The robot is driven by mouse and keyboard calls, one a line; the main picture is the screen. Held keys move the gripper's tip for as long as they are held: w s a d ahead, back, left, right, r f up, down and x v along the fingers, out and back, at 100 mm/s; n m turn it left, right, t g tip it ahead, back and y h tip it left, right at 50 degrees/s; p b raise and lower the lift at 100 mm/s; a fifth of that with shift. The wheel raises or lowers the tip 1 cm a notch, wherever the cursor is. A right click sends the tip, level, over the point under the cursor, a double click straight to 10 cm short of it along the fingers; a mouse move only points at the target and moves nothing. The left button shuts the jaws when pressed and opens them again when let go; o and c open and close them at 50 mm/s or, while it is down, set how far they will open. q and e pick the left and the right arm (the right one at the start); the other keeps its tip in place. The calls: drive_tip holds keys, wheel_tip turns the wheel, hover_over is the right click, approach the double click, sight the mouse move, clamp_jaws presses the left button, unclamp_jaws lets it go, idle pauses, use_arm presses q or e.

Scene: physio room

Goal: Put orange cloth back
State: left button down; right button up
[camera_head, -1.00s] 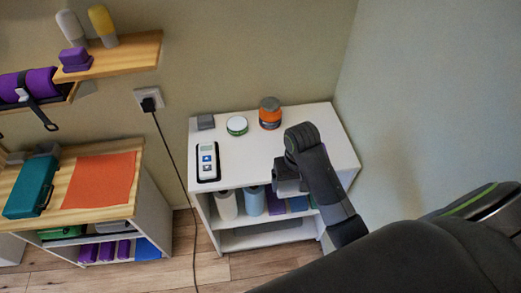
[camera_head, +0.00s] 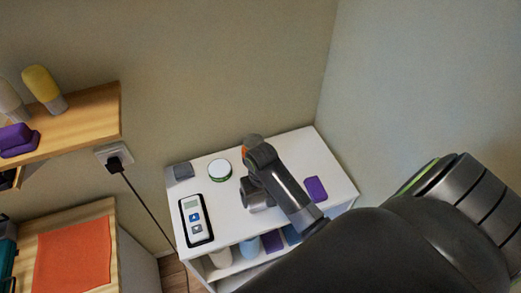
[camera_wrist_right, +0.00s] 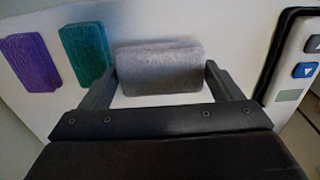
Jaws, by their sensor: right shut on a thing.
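A flat orange cloth (camera_head: 72,258) lies on the wooden top at lower left in the head view. My right gripper (camera_head: 254,195) is over the white cabinet's top, with my arm hiding part of it. In the right wrist view, the right gripper (camera_wrist_right: 160,80) has its two fingers at either end of a grey folded block (camera_wrist_right: 160,67) and is shut on it. The block is over or on the white top; I cannot tell which. My left gripper is not in view.
The white cabinet (camera_head: 288,152) holds a device (camera_head: 195,220), a round green-rimmed tin (camera_head: 220,170), an orange-grey jar (camera_head: 252,142) partly hidden, a grey box (camera_head: 183,171) and a purple block (camera_head: 315,188). A green block (camera_wrist_right: 86,53) shows in the wrist view. A wooden shelf (camera_head: 90,112) is at left.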

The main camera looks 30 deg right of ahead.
sight(261, 202)
wheel_tip(261, 202, down, 4)
drive_tip(key=shift+w+p, duration=0.15)
drive_tip(key=shift+p, duration=0.2)
drive_tip(key=shift+f, duration=0.3)
drive_tip(key=o, duration=0.8)
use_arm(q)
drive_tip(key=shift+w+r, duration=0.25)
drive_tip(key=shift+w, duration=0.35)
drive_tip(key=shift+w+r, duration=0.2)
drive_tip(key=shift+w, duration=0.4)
